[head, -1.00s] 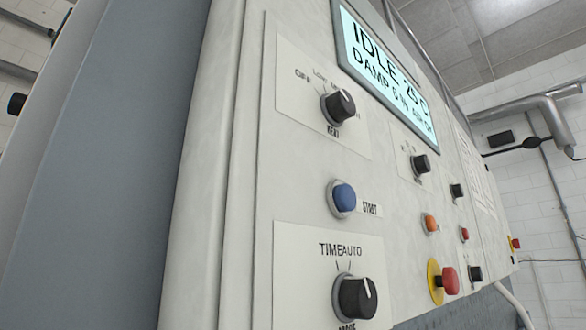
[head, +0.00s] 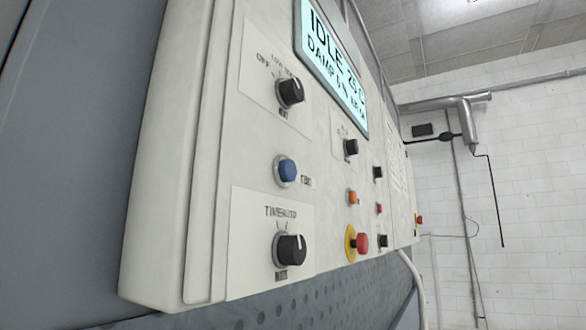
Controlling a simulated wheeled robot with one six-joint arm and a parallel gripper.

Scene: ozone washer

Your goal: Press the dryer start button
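The dryer start button (head: 287,170) is a round blue button in a grey ring on the cream control panel (head: 200,150), with a small START label (head: 308,182) to its right. It sits between the heat knob (head: 290,92) above and the time/auto knob (head: 290,249) below. The display (head: 333,60) at the top reads IDLE and a DAMP line. My gripper is not in view, and nothing visible touches the button.
A red emergency button on a yellow base (head: 358,243), an orange button (head: 352,197) and several dark knobs are further right on the panel. A pipe (head: 460,110) runs along the white brick wall (head: 525,160). The space before the panel looks clear.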

